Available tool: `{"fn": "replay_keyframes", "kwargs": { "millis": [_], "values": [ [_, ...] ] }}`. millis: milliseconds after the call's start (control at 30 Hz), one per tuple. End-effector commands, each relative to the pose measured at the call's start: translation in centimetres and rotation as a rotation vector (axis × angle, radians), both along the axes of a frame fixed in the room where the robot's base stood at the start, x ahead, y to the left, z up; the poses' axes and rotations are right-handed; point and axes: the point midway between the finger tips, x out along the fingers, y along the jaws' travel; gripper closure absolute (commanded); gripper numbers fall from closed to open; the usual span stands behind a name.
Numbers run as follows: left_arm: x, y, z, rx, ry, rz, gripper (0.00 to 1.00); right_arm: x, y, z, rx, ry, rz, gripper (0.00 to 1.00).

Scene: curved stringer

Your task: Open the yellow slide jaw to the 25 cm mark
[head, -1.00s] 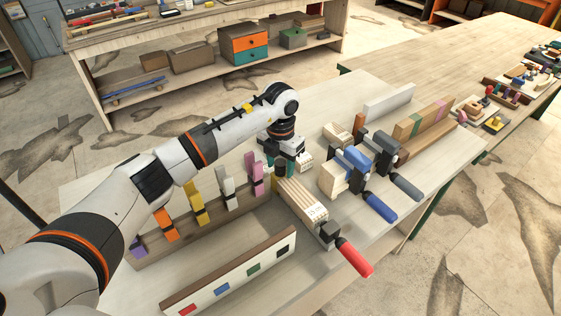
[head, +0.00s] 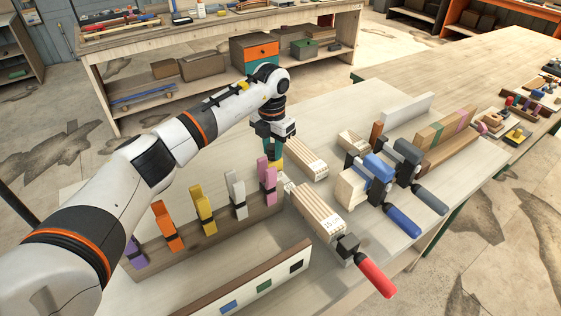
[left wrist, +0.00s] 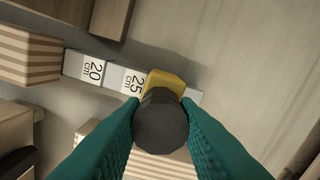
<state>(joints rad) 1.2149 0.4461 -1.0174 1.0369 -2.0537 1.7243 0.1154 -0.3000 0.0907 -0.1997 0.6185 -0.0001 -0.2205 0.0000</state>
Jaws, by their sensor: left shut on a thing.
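The yellow slide jaw (left wrist: 167,82) shows in the left wrist view on a pale bar. It sits right beside the 25 cm label (left wrist: 128,80), on the side away from the 20 cm label (left wrist: 91,68). A round dark knob (left wrist: 160,122) stands in front of it and hides part of it. My left gripper (left wrist: 160,112) has its teal fingers shut on this knob, one on each side. In the head view my left gripper (head: 272,155) points down just behind the pink clamp, with a bit of yellow (head: 275,165) under its fingers. My right gripper is not seen.
A pink clamp (head: 267,178) stands close to the gripper. A striped wood block (head: 306,160) and a clamp with a red handle (head: 376,276) lie to its right. Blue (head: 402,220) and grey (head: 430,200) handled clamps are farther right. The bench's back left is clear.

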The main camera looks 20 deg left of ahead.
Motion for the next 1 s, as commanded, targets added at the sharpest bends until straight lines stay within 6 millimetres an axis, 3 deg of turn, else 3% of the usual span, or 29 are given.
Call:
{"fn": "replay_keyframes", "kwargs": {
  "millis": [300,333,467,767,1000],
  "values": [
    [0.0,0.0,-0.1,-0.003,0.001,-0.001,1.0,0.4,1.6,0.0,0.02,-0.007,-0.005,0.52],
    [0.0,0.0,-0.1,-0.002,0.001,-0.001,0.71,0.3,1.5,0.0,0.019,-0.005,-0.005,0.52],
    [0.0,0.0,-0.1,-0.003,0.001,-0.001,0.51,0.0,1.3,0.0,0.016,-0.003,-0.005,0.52],
    [0.1,0.0,0.0,-0.003,0.001,-0.001,0.51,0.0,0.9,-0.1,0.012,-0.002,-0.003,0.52],
    [0.1,0.0,3.1,-0.002,-0.002,-0.001,0.51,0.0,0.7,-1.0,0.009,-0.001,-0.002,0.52]
  ]
}}
